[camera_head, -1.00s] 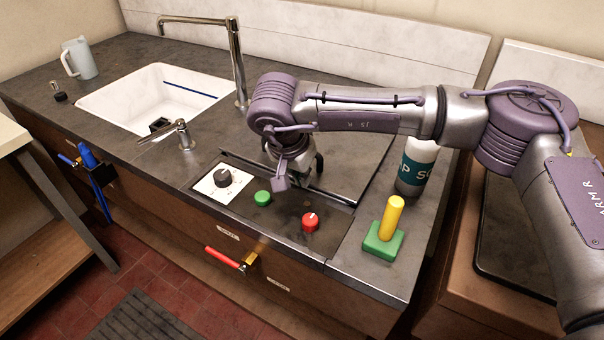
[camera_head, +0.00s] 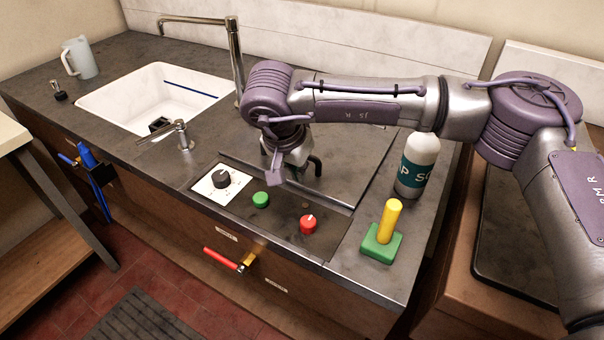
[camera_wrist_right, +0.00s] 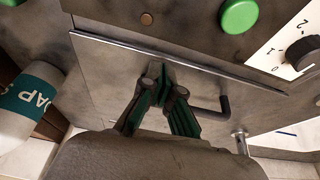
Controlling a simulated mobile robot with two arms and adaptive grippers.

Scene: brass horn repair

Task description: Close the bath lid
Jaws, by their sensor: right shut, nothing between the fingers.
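The bath lid is a flat grey metal panel (camera_head: 347,172) behind the control strip on the counter. It looks lowered and about level with the worktop. It also fills the middle of the right wrist view (camera_wrist_right: 105,75). A dark bar handle (camera_wrist_right: 212,110) stands on it. My right gripper (camera_wrist_right: 163,74) is shut and empty, above the lid and beside the handle. In the head view my right wrist hides part of the lid and most of the fingers. I cannot tell whether the fingertips touch the lid. My left gripper is not in view.
The control strip has a black dial (camera_head: 221,179), a green button (camera_head: 261,200) and a red knob (camera_head: 308,224). A soap bottle (camera_head: 416,165) and a yellow-handled green block (camera_head: 382,238) stand to the right. A sink (camera_head: 150,100) with a tall tap (camera_head: 236,60) lies left.

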